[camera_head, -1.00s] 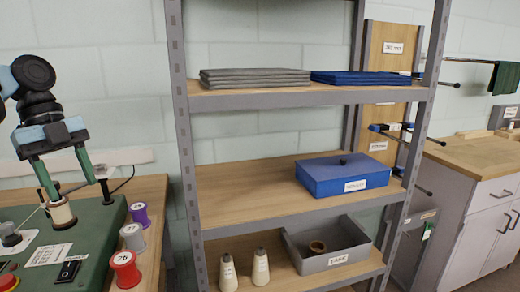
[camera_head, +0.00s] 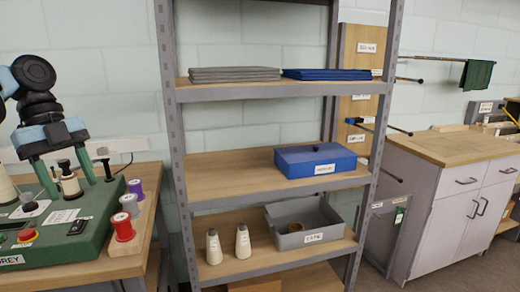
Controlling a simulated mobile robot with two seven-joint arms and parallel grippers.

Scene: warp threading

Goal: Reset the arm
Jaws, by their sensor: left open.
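My left gripper (camera_head: 74,186) comes in from the left and points down over the green machine (camera_head: 70,232). Its two green fingers are open and apart. A pale spool (camera_head: 70,186) with a dark top stands upright on the machine and shows between the fingertips. I cannot tell whether a finger touches it. My right gripper is not in view.
A red spool (camera_head: 123,229), a white spool (camera_head: 130,204) and a purple spool (camera_head: 135,188) stand beside the machine. A grey shelf rack (camera_head: 168,140) holds folded cloths, a blue box (camera_head: 316,169), a grey bin (camera_head: 309,238) and two cones. A wooden-topped cabinet (camera_head: 450,148) stands at right.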

